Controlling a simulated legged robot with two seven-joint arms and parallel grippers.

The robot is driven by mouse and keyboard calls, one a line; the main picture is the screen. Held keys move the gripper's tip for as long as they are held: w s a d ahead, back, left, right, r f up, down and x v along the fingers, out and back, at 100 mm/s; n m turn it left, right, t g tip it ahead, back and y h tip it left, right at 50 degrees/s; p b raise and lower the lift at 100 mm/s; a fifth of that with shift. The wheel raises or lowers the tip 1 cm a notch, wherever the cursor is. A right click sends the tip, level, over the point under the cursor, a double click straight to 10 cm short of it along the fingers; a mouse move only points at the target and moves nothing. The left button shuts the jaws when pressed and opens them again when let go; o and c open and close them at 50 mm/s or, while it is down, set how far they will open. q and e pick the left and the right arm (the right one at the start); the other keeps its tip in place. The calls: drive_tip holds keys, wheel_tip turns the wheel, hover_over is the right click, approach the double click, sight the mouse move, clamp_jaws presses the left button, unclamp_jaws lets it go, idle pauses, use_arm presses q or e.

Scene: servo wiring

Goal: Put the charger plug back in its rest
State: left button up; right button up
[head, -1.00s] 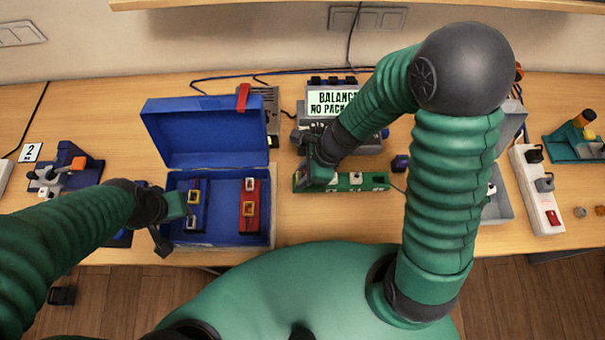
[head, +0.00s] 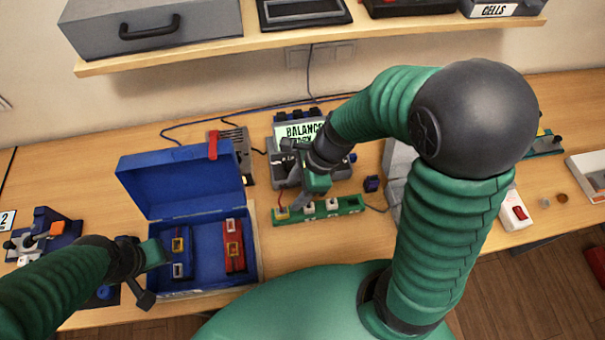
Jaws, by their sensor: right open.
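Pale square parts show further right along the block. The charger (head: 342,168) behind has a lit display reading "BALANCE", partly hidden by my arm. My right gripper (head: 310,200) is open and empty, over the block just right of the yellow plug. My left gripper (head: 152,272) hangs near the front left corner of the blue case; its jaws are unclear.
The open blue case (head: 185,177) holds a blue pack (head: 178,252) and a red pack (head: 234,246). A small dark blue piece (head: 372,184) stands right of the charger. A shelf (head: 300,36) runs above.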

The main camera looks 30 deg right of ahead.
drive_tip(key=v, duration=0.5)
drive_tip(key=shift+d+r, duration=0.1)
